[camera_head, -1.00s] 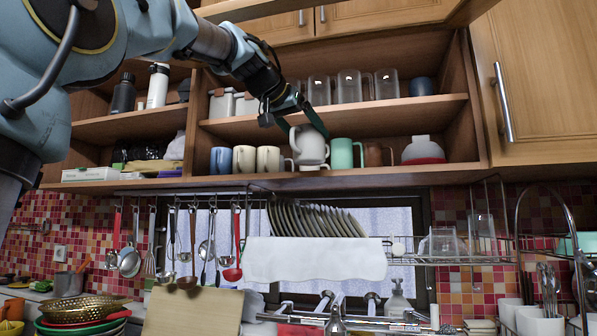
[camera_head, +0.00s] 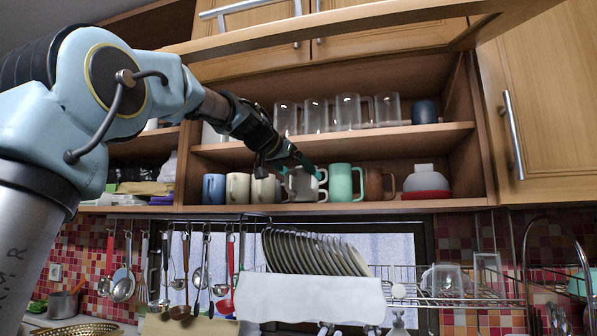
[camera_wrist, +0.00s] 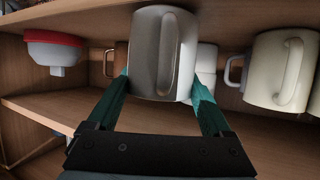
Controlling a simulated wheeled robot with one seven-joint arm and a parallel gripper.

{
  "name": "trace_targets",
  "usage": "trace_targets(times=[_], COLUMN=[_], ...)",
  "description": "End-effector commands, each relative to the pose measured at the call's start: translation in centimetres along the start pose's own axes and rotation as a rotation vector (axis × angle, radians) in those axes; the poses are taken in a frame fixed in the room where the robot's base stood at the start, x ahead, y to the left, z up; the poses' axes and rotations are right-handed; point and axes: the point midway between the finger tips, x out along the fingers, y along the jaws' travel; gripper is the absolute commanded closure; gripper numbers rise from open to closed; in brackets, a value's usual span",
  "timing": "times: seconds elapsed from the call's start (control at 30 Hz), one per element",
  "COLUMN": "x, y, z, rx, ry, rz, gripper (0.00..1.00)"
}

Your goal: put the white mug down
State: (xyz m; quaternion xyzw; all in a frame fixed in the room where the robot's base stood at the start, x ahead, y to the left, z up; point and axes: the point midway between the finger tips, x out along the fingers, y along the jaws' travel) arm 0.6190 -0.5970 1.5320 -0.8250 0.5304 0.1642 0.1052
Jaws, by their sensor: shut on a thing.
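The white mug (camera_head: 305,187) is upright at the lower cupboard shelf, between the cream mugs and the green mug. My gripper (camera_head: 300,168) reaches in from the upper left and is shut on it. In the wrist view my gripper (camera_wrist: 160,86) has one teal finger on each side of the white mug (camera_wrist: 148,55), whose handle faces the camera. I cannot tell whether the mug's base touches the shelf. Another pale mug (camera_wrist: 206,68) is partly hidden behind it.
Several glasses (camera_head: 347,111) stand on the shelf above. A dish rack hangs below.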

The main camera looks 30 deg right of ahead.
Motion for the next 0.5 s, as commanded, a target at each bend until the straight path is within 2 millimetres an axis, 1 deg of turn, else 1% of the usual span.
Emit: trace_targets(times=[0.17,0.37,0.4,0.5], x=[0.7,2.6,2.4,2.5], y=[-0.9,-3.5,-3.2,-3.2], z=[-0.5,-1.5,-1.4,-1.0], rx=[-0.001,-0.002,-0.001,0.0], ry=[0.001,0.0,0.0,0.001], rz=[0.0,0.0,0.0,0.0], gripper=[0.88,0.88,0.88,0.88])
